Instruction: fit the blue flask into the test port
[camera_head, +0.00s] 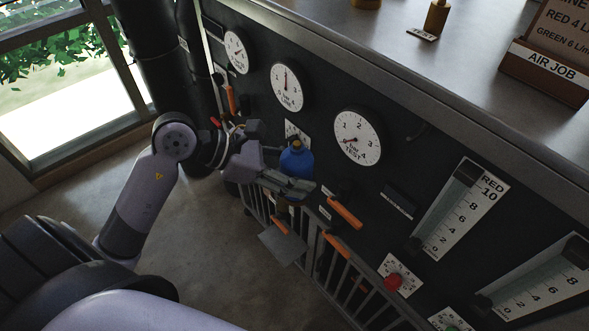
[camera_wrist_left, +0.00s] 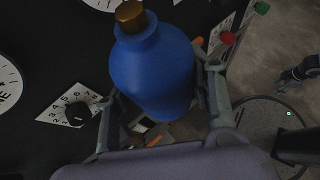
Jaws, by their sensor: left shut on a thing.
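The blue flask (camera_head: 297,160) has a brass-coloured cap and stands roughly upright in the jaws of my left gripper (camera_head: 288,172), in front of the dark panel. In the left wrist view the flask (camera_wrist_left: 152,72) sits between the two fingers of my left gripper (camera_wrist_left: 163,112), which is shut on it. A dial marked TEST (camera_head: 358,137) is on the panel to the right of the flask.
Other round dials (camera_head: 287,86) line the panel. Orange handles (camera_head: 345,212) stick out below, above a barred rack (camera_head: 335,262). A red knob (camera_head: 393,282) and scale gauges (camera_head: 460,210) are at the right. A grey counter (camera_head: 430,75) tops the panel, with an AIR JOB holder (camera_head: 545,72).

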